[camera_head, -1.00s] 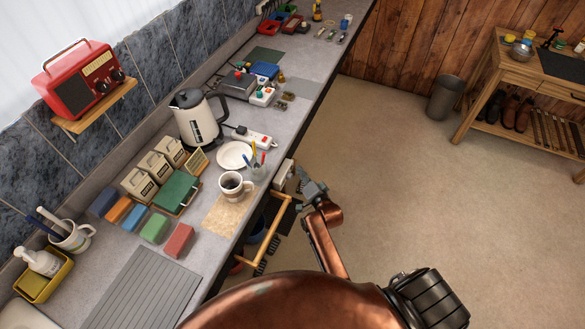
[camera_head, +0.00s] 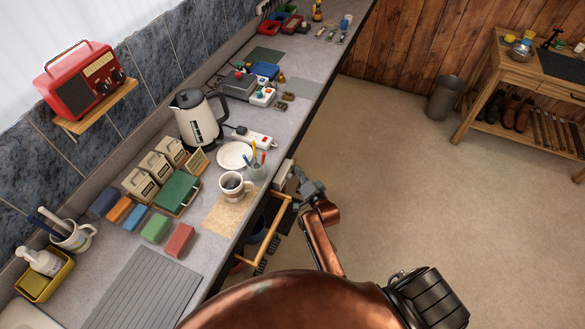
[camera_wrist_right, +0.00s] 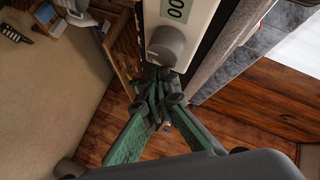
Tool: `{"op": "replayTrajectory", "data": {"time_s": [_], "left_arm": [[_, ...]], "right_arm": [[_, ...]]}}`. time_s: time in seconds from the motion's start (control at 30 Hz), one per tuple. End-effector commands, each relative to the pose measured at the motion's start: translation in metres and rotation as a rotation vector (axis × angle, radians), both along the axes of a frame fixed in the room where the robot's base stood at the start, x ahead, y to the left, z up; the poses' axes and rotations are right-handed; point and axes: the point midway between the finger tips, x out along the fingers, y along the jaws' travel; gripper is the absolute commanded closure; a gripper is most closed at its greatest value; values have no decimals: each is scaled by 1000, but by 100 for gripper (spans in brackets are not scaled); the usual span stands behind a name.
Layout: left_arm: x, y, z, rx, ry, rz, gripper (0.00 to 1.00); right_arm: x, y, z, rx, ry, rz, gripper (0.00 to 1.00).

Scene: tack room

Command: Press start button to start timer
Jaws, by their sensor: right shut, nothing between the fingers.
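The timer is a pale box (camera_head: 283,174) on the front edge of the counter, partly hidden by my right gripper in the head view. In the right wrist view the timer (camera_wrist_right: 203,14) shows a greenish display with black digits, zeros as far as visible. A round grey button (camera_wrist_right: 166,46) sticks out below the display. My right gripper (camera_head: 299,175) is shut and empty beside the timer. In the wrist view its closed fingertips (camera_wrist_right: 158,80) are right by the button; I cannot tell whether they touch it.
An open drawer (camera_head: 262,235) with a wooden front juts out below the counter, close to my right arm. A mug (camera_head: 232,187), a plate (camera_head: 233,155) and a pen cup (camera_head: 257,170) stand on the counter near the timer.

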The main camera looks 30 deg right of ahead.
Motion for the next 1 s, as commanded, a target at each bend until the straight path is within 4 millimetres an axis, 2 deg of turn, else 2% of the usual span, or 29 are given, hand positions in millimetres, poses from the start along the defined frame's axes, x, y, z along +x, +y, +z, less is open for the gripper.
{"op": "replayTrajectory", "data": {"time_s": [0.43, 1.0], "left_arm": [[0, 0, 2, 0, 0, 0, 100], [1, 0, 10, 0, -2, 1, 100]], "right_arm": [[2, 2, 0, 0, 0, 0, 100], [-9, -7, 0, 0, -1, 1, 100]]}}
